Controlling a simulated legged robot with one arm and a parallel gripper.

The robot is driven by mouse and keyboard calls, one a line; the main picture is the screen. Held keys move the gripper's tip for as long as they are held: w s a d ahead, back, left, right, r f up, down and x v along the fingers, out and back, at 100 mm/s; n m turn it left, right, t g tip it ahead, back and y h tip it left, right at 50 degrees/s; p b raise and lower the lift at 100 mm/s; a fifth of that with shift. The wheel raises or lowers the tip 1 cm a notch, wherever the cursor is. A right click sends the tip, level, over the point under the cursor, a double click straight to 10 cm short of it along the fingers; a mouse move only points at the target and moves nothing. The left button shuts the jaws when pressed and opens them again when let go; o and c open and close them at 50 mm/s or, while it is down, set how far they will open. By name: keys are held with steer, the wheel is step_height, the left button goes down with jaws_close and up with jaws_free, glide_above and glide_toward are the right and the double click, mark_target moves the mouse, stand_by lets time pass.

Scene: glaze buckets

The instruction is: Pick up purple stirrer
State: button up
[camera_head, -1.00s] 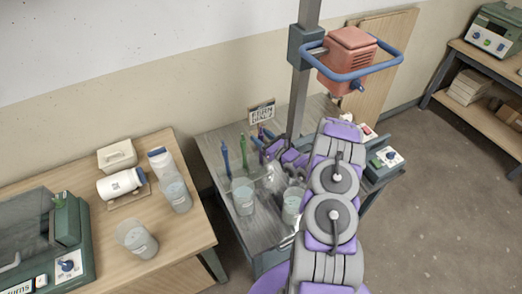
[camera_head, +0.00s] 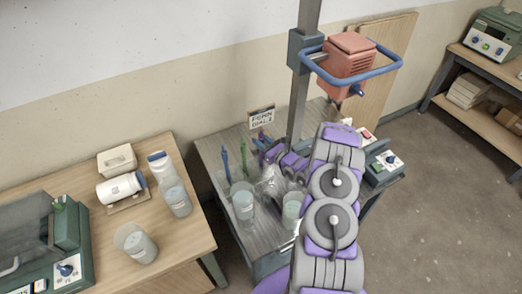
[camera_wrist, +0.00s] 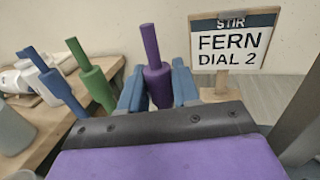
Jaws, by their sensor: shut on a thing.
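The purple stirrer (camera_wrist: 152,55) stands upright between the blue fingers of my gripper (camera_wrist: 158,90) in the wrist view. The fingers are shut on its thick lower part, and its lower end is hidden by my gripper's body. In the head view my gripper (camera_head: 268,153) is over the grey table, just right of the green stirrer (camera_head: 244,158). The blue stirrer (camera_head: 225,164) stands left of the green one. Both also show left of my gripper in the wrist view, green (camera_wrist: 92,78) and blue (camera_wrist: 58,88).
A sign reading "STIR FERN DIAL 2" (camera_wrist: 232,45) stands close right of my gripper. Glaze buckets (camera_head: 243,205) (camera_head: 292,210) stand on the grey table. A red mixer head (camera_head: 347,68) hangs on a post. More buckets (camera_head: 140,246) and a white bottle (camera_head: 120,187) are on the left wooden table.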

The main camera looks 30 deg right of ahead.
mark_target(261, 131)
steer(key=shift+r+p, duration=0.65)
steer(key=shift+r, duration=4.6)
step_height(261, 131, up, 8)
steer(key=p, duration=0.2)
